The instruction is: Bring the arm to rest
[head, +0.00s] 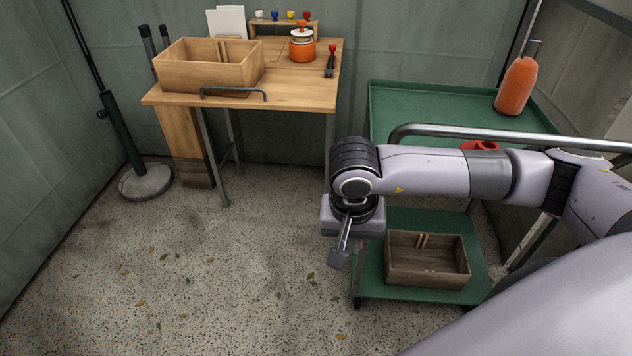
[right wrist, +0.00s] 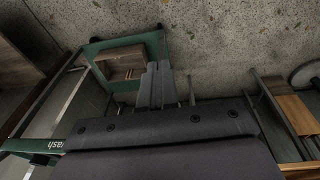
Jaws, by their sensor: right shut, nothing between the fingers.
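My right arm comes in from the right in the head view and reaches across in front of the green cart. Its gripper (head: 339,258) hangs downward in open space above the floor, just left of the cart's lower shelf. The fingers are together with nothing between them. In the right wrist view the gripper (right wrist: 156,72) shows closed fingers, with the cart's lower part behind them. My left gripper is not in view.
The green cart (head: 410,98) holds an orange bottle (head: 515,87) on top and a brown wooden crate (head: 428,280) below. A wooden table (head: 300,90) at the back carries a light wooden box (head: 190,75) and an orange jar (head: 302,48). A pole base (head: 146,182) stands left. The middle floor is clear.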

